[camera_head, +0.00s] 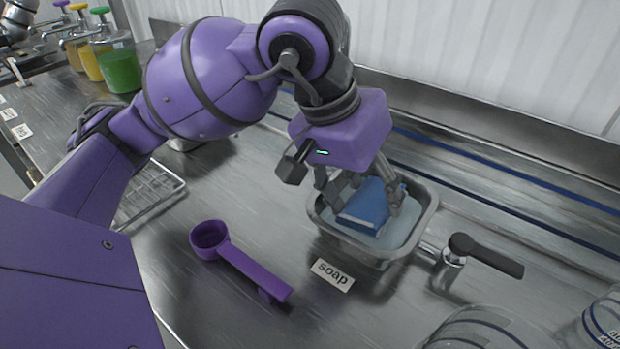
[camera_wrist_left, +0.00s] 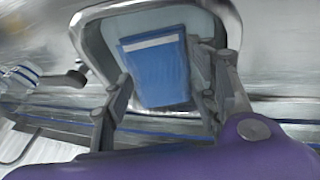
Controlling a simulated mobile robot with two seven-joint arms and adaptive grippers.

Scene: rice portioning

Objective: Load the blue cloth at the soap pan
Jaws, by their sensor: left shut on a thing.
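The soap pan (camera_head: 375,251) is a grey metal pan with pale liquid, standing on the steel counter behind a "soap" label (camera_head: 332,274). The folded blue cloth (camera_head: 369,207) has a white stripe along one edge. My left gripper (camera_head: 372,203) reaches down over the pan and is shut on the cloth, one finger on each side. In the left wrist view the cloth (camera_wrist_left: 158,72) lies between the fingers, within the outline of the pan (camera_wrist_left: 88,45). I cannot tell whether the cloth touches the liquid. My right gripper is not in view.
A purple scoop (camera_head: 250,268) lies on the counter left of the label. A tap with a dark lever (camera_head: 485,253) is at the pan's right. A wire rack (camera_head: 150,195) and bottles with coloured liquids (camera_head: 120,70) are at the left. Clear containers (camera_head: 475,330) stand at the front right.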

